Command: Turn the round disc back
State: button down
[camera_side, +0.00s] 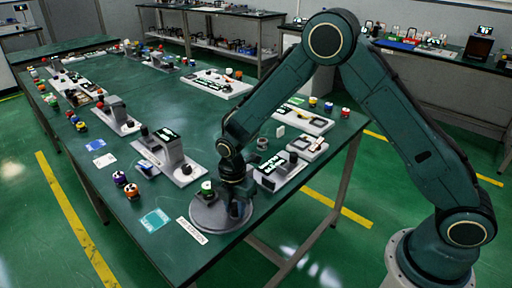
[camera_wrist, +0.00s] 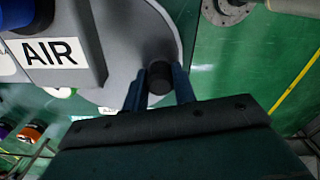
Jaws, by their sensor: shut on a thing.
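The round grey disc (camera_side: 208,217) lies flat at the near corner of the green table. In the wrist view the disc (camera_wrist: 172,30) fills the upper middle. A dark upright knob (camera_wrist: 160,76) stands on it near its edge. My gripper (camera_side: 238,208) is low over the right part of the disc. In the wrist view its two blue-grey fingers (camera_wrist: 160,88) stand on either side of the knob and are shut on it. A small green and white round piece (camera_side: 207,188) shows at the back of the disc in the side view.
Purple and orange round pieces (camera_side: 126,184) and a white label strip (camera_side: 191,230) lie left of the disc. Grey stations (camera_side: 168,158) stand behind it. The table edge is close on the right.

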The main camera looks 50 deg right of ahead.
jog(key=c, duration=1.1)
grip_release()
jog(key=shift+c, duration=0.2)
jog(key=shift+r, duration=0.1)
notch_tip(320, 180, up, 14)
jog(key=shift+d, duration=0.1)
